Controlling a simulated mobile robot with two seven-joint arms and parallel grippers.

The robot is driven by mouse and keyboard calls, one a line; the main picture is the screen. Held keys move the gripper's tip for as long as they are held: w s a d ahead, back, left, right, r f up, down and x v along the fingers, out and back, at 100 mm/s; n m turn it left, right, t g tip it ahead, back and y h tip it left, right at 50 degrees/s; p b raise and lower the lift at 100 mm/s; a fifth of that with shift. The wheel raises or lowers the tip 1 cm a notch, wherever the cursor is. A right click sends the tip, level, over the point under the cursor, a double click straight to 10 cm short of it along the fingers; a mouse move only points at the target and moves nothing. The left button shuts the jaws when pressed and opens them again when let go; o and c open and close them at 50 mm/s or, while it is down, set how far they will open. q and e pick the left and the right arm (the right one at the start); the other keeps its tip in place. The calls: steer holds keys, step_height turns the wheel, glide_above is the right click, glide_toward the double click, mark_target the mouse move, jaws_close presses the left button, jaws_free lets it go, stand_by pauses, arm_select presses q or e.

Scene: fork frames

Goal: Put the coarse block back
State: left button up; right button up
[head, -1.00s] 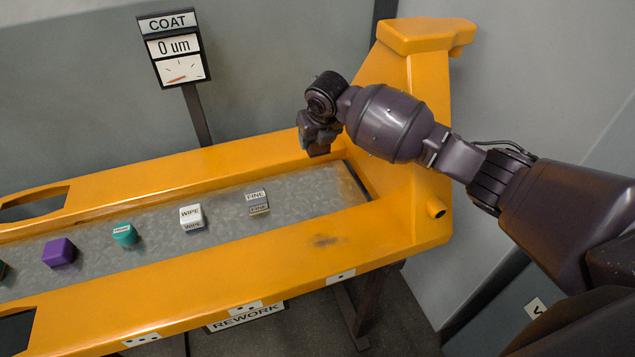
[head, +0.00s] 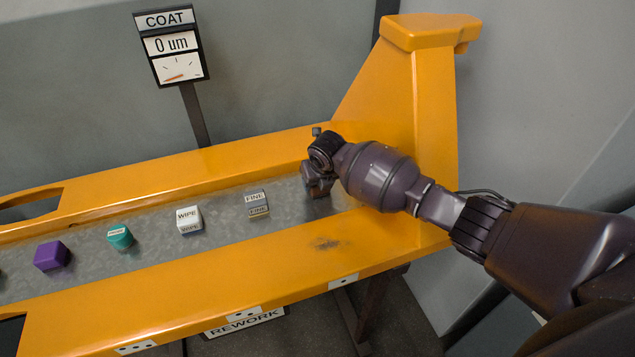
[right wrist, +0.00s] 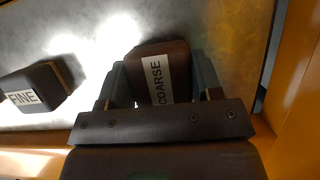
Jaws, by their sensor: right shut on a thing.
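The coarse block (right wrist: 178,62), dark brown with a white COARSE label, sits between the fingers of my right gripper (right wrist: 162,88) in the right wrist view. The gripper is shut on it. In the head view my right gripper (head: 318,190) is over the right end of the grey metal tray strip (head: 225,232), right of the fine block (head: 258,203). My left gripper is not in view.
A white WIPE block (head: 189,219), a teal block (head: 120,237) and a purple block (head: 52,256) stand on the strip to the left. The orange bench frame (head: 230,280) borders it, with an upright at right. A COAT gauge sign (head: 171,46) reads 0 um.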

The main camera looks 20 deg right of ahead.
steer(key=shift+f, duration=0.35)
steer(key=shift+r, duration=0.1)
steer(key=shift+f, duration=0.2)
steer(key=o, duration=1.1)
steer(key=shift+o, duration=0.2)
